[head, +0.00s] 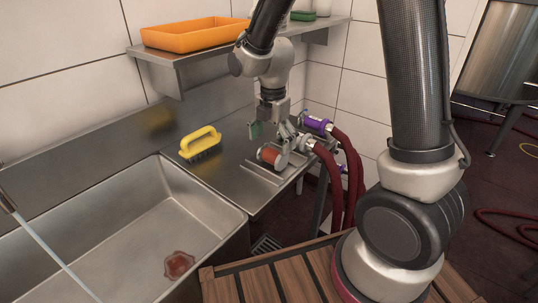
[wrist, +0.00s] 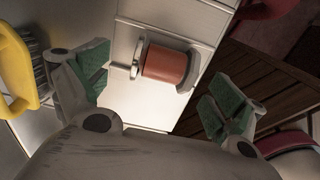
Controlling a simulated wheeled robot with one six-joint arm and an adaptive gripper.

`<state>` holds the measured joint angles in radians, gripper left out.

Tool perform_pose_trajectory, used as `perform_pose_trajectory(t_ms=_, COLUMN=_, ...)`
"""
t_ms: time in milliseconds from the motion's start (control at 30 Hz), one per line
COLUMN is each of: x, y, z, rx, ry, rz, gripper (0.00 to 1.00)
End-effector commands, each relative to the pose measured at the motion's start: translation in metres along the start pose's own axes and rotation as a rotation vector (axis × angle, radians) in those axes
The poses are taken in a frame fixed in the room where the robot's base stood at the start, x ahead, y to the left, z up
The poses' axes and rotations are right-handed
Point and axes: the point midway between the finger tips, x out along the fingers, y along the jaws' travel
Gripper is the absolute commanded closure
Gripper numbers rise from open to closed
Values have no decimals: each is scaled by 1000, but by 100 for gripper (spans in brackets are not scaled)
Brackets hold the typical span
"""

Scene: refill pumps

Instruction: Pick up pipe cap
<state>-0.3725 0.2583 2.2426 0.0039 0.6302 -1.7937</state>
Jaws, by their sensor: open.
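A short red-brown cylinder with metal ends (head: 269,155), which looks like the pipe cap, lies on its side on the steel counter near its right end. It also shows in the wrist view (wrist: 165,64), upper middle, with a small metal knob on its left. My gripper (head: 270,132) is above it in the head view. In the wrist view my gripper (wrist: 160,88) is open and empty, with green pads on both fingers. The cylinder appears between and beyond the fingers, apart from both.
Purple-banded hose fittings (head: 317,123) with dark red hoses (head: 330,175) are close on the right. A yellow brush (head: 200,142) lies on the counter to the left. A steel sink (head: 130,235) is in front. A shelf with an orange tray (head: 190,37) is above.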

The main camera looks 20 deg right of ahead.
Motion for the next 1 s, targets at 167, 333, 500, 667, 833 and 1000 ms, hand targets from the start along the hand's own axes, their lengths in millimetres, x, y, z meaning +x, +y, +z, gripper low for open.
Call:
perform_pose_trajectory(t_ms=167, x=26, y=-5, z=-1, rx=2, ry=1, rz=-4, gripper=5)
perform_pose_trajectory(t_ms=333, x=50, y=-6, z=-1, rx=2, ry=1, rz=-3, gripper=5)
perform_pose_trajectory(t_ms=500, x=56, y=-5, z=-1, rx=3, ry=0, rz=1, gripper=5)
perform_pose_trajectory(t_ms=667, x=56, y=-5, z=-1, rx=3, ry=0, rz=1, gripper=9)
perform_pose_trajectory(t_ms=833, x=56, y=-5, z=-1, rx=3, ry=0, rz=0, gripper=40)
perform_pose_trajectory(t_ms=1000, x=56, y=-5, z=-1, rx=3, ry=0, rz=1, gripper=61)
